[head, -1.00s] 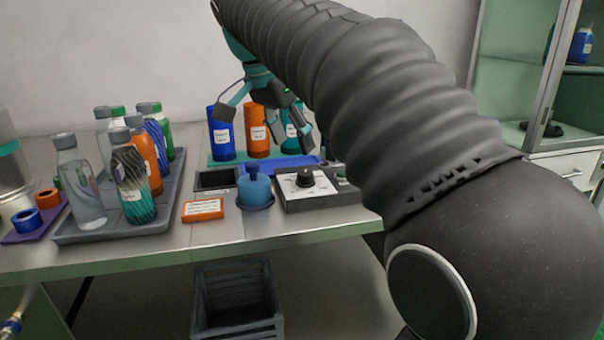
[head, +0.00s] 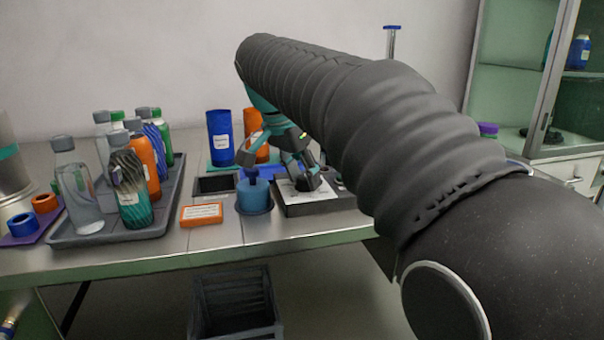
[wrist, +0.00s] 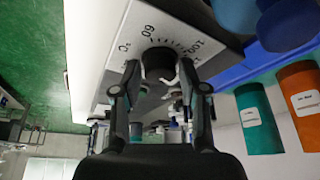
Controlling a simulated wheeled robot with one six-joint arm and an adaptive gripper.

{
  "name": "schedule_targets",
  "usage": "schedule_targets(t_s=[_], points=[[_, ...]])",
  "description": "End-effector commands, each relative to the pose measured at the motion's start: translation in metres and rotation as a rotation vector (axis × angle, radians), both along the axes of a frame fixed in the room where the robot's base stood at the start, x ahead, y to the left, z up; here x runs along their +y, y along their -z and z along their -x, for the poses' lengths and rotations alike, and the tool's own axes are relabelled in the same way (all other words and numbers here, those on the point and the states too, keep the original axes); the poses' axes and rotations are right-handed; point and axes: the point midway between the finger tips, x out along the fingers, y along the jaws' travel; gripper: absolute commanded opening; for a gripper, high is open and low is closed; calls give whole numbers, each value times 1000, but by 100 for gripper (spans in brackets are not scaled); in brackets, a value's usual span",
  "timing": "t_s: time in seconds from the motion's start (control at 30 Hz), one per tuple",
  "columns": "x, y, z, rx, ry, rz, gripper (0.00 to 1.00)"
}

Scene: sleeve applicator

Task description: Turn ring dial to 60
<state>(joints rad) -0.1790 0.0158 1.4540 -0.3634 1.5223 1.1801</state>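The dial box (head: 318,203) stands near the front right of the table, with a white scale plate on top. In the wrist view its plate (wrist: 185,32) shows tick marks and numbers, "60" among them, around the black dial knob (wrist: 158,58). My gripper (wrist: 159,68) is over the plate with one finger on each side of the knob. The fingers look spread, with a gap to the knob. In the head view my gripper (head: 303,182) is low over the box and hides the knob. The knob's pointer cannot be made out.
A blue domed holder (head: 254,195) stands close left of the box. An orange label block (head: 202,214) and a grey tray (head: 90,232) with several bottles are further left. Blue (head: 220,137) and orange (head: 251,147) sleeves stand behind. A dark bin (head: 235,305) is below the table.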

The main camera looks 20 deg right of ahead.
Motion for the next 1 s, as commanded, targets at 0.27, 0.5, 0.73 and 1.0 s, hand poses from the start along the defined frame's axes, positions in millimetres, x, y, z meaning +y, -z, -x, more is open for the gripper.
schedule_targets(t_s=[0.27,0.5,0.73,1.0], points=[[0,0,0,1,-2,0,0],[0,0,0,0,-50,0,0],[-1,0,2,0,-191,0,0],[-3,0,2,0,-438,0,0]])
